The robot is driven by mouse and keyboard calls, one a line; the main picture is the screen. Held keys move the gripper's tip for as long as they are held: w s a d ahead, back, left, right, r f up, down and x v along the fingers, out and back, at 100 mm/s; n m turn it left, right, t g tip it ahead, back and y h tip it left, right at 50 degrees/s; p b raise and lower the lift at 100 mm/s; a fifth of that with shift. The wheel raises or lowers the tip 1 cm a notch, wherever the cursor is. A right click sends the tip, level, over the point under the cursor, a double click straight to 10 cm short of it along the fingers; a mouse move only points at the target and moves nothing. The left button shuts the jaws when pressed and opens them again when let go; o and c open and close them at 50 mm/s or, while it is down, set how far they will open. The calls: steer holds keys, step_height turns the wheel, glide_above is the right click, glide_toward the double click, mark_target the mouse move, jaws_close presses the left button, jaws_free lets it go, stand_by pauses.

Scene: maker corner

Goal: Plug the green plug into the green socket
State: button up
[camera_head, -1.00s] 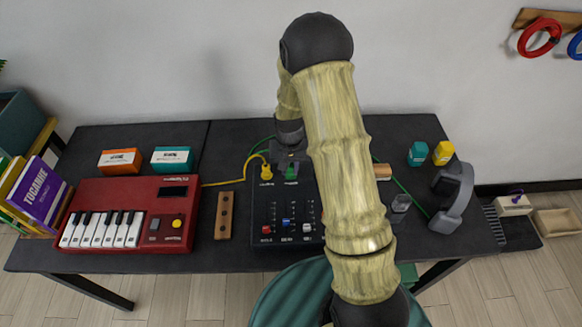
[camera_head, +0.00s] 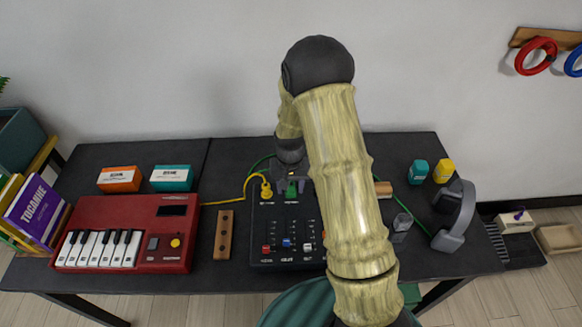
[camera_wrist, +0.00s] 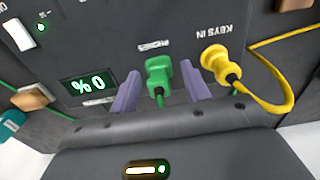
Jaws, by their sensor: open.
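The green plug (camera_wrist: 158,72) stands upright on the dark mixer (camera_head: 262,236) at the label PHONES. In the head view the plug (camera_head: 291,191) is small, beside the yellow plug. The green socket is hidden beneath it; I see no gap, but cannot tell how deep the plug sits. My gripper (camera_wrist: 161,92) is open. Its two purple-grey fingers stand on either side of the green plug, with a gap visible on each side. In the head view my gripper (camera_head: 291,184) is over the mixer's back edge. A green cable leaves the plug toward my palm.
The yellow plug (camera_wrist: 214,59) sits close beside one finger, at KEYS IN, with its cable looping away. A red keyboard (camera_head: 125,233) and a wooden block (camera_head: 223,236) are left of the mixer. Grey headphones (camera_head: 456,215) stand to the right.

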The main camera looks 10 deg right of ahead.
step_height(320, 180, up, 16)
steer(key=shift+a+r, duration=0.25)
steer(key=shift+a, duration=0.05)
stand_by(0.5)
steer(key=s+d+r+n+t+p, duration=0.1)
steer(key=s+r+p, duration=0.1)
steer(key=s, duration=0.6)
steer(key=s+d+r+n+t+p, duration=0.1)
steer(key=s+r+p, duration=0.2)
steer(key=s, duration=0.6)
steer(key=shift+r+t, duration=0.3)
steer(key=shift+r, duration=0.1)
steer(key=shift+w+d, duration=0.1)
stand_by(1.1)
